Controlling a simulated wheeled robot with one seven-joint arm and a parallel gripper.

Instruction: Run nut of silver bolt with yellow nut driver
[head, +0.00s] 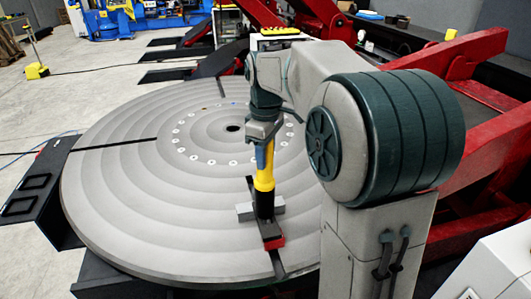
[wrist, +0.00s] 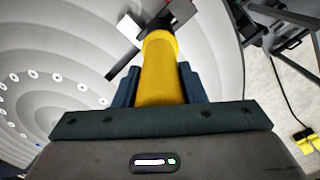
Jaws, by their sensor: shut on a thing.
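My gripper (head: 264,156) is shut on the yellow nut driver (head: 265,180), which stands upright under it over the near part of the round table (head: 130,205). In the wrist view, the driver (wrist: 159,78) lies between the two dark fingers and points away from me. Its dark lower end reaches down beside a grey block (head: 244,212) on the table. A dark piece with a red end (head: 275,242) lies just in front. The silver bolt and its nut cannot be made out; the driver may hide them. I cannot tell whether the driver touches the nut.
The round grey table has ring grooves, radial slots, a centre hole (head: 233,128) and a circle of pale discs with a few coloured ones. Red machine arms (head: 480,55) stand at the right and back. A black bracket (head: 35,195) sits at the left edge. Most of the table top is clear.

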